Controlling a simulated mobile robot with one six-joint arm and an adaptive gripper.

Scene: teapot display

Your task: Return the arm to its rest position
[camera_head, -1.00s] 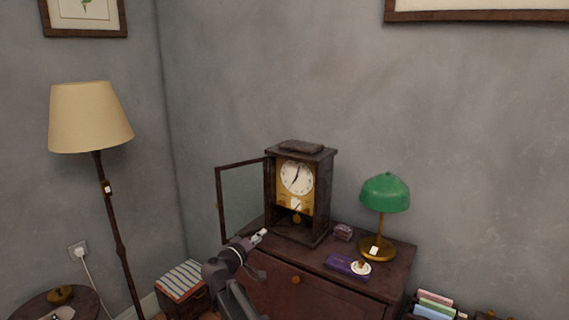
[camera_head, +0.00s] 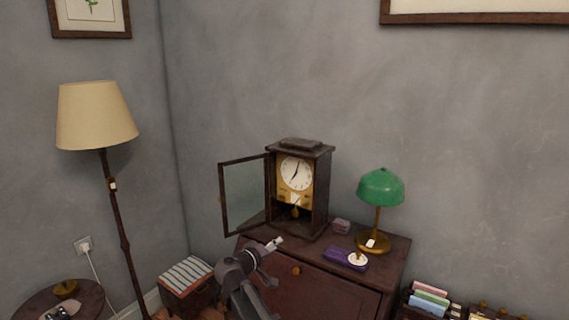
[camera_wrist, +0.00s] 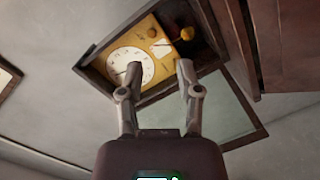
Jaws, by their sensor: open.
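My gripper (camera_head: 276,243) is in front of the dark wooden cabinet (camera_head: 330,290), low and just in front of the clock. In the wrist view my gripper (camera_wrist: 158,78) has its two fingers spread apart with nothing between them. The mantel clock (camera_head: 297,180) stands on the cabinet with its glass door (camera_head: 244,193) swung open to the left. The clock's white dial and yellow face (camera_wrist: 140,55) show past the fingers in the wrist view, tilted. The pendulum (camera_head: 295,211) hangs below the dial.
A green lamp (camera_head: 380,188) and a purple box (camera_head: 340,256) with a small white dish (camera_head: 357,260) stand right of the clock. A floor lamp (camera_head: 97,116), a striped-top stool (camera_head: 186,275) and a round table (camera_head: 85,297) are at left. A file holder (camera_head: 428,300) stands at lower right.

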